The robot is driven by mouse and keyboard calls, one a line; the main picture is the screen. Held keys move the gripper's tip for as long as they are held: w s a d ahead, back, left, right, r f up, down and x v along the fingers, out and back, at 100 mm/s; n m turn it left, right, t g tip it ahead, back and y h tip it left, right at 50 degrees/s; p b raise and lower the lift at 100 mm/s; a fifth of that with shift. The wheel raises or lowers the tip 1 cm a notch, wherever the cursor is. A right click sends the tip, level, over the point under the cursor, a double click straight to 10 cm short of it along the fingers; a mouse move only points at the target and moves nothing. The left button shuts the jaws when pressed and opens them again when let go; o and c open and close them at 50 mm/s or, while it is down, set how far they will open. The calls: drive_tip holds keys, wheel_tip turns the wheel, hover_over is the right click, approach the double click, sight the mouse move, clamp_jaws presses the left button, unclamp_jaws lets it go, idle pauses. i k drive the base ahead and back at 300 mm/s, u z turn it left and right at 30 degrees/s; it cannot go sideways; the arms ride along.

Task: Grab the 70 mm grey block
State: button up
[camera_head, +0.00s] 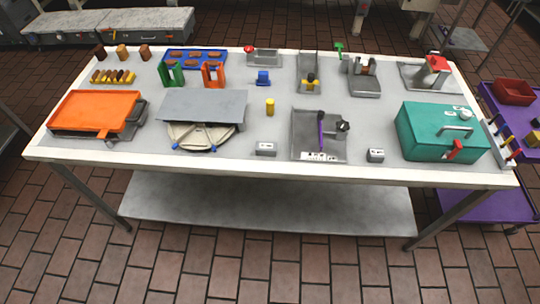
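Two small grey blocks with pale label faces stand near the front edge of the table (215,163). The left grey block (266,148) sits in front of the yellow cylinder and looks the wider of the two. The right grey block (376,155) sits between the grey tray and the teal box and looks narrower. Their labels are too small to read, so I cannot tell for certain which is the 70 mm one. Both rest on the tabletop, apart from other things. My gripper is not in view.
A grey tray (300,130) with a purple-handled tool lies between the blocks. A teal lidded box (430,127) stands at right, an orange-topped press (95,112) at left. A round plate under a grey sheet (205,105) is left of the left block. A yellow cylinder (269,107) stands behind.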

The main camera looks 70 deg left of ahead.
sight(264, 148)
drive_tip(key=k, duration=1.65)
drive_tip(key=u, duration=2.25)
drive_tip(key=i, duration=0.55)
drive_tip(key=z, duration=0.25)
